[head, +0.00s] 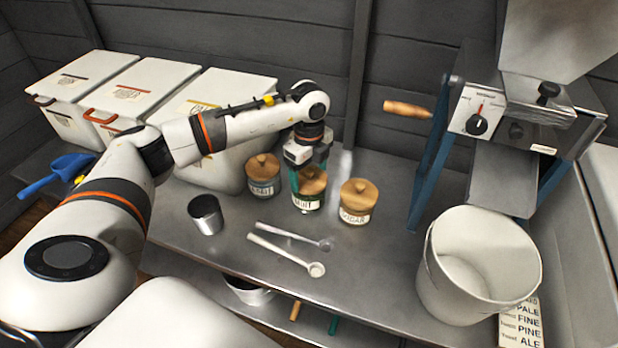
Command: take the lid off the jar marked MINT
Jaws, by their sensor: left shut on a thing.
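Three small jars with round wooden lids stand in a row on the steel bench. The middle jar (307,203) has a label partly covered and too small to read surely; I cannot confirm that it says MINT. My left gripper (310,178) points down over it and is shut on its wooden lid (314,184). The lid appears to sit on the jar. The left jar (263,180) has a blurred label. The right jar (356,205) seems marked SUGAR. Both have their lids on. My right gripper is not in view.
A steel cup (206,214) and two long spoons (290,254) lie in front of the jars. A white bucket (473,262) and a mill (535,120) stand at the right. White lidded bins (130,85) line the back left.

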